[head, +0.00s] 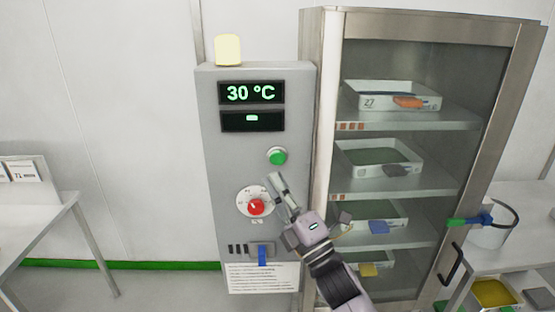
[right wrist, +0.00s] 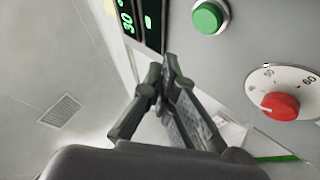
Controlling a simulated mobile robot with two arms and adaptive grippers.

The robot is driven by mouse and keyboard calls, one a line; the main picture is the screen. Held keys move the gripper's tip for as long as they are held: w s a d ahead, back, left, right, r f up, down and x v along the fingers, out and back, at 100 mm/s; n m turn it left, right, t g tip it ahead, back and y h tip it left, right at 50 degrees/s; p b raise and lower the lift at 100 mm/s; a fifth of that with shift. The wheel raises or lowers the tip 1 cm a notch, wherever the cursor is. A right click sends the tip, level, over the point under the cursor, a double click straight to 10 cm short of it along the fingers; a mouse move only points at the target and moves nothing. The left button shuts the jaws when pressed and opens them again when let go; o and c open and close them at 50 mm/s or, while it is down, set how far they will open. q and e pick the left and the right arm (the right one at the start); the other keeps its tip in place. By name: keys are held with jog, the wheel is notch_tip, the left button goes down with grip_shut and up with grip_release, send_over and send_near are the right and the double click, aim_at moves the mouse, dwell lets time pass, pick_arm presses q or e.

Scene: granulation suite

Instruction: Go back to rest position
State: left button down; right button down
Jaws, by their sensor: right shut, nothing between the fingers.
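My right gripper (head: 275,184) is shut and empty in the head view, in front of a grey control panel (head: 212,160). Its fingertips appear just right of the red knob (head: 256,207) and below the green button (head: 277,156). In the right wrist view the closed fingers (right wrist: 168,75) point up along the panel, with the green button (right wrist: 208,17) and the red knob (right wrist: 281,106) to their right. I cannot tell whether the fingers touch the panel. The panel display (head: 251,93) reads 30 °C. My left gripper is not in view.
A glass-doored cabinet (head: 322,100) with trays on several shelves stands right of the panel. A metal table (head: 40,215) is at the left. A yellow lamp (head: 228,49) tops the panel.

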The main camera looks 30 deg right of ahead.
dwell(0.4)
jog(key=s+a+f+m+g+h, duration=0.1)
jog(key=s+f+m+g+h, duration=0.15)
jog(key=f+m+g, duration=0.6)
jog(key=s+a+f+m+g+h, duration=0.1)
jog(key=s+a+f+m+g, duration=0.2)
jog(key=f, duration=1.1)
jog(key=s+a+f+m+g+y, duration=0.1)
jog(key=s+a+f+m+g, duration=0.2)
jog(key=s+f+g, duration=0.45)
jog(key=s+a+f+m+g+y, duration=0.25)
jog(key=s+f+m, duration=0.2)
jog(key=s, duration=0.65)
notch_tip(320, 180, down, 27)
jog(key=s+n+h+b, duration=0.1)
jog(key=s, duration=0.1)
jog(key=s+d+f+g+b, duration=0.1)
jog(key=s+d+f+g, duration=0.1)
jog(key=s+f, duration=1.4)
jog(key=shift+s+f, duration=0.25)
jog(key=shift+f, duration=0.4)
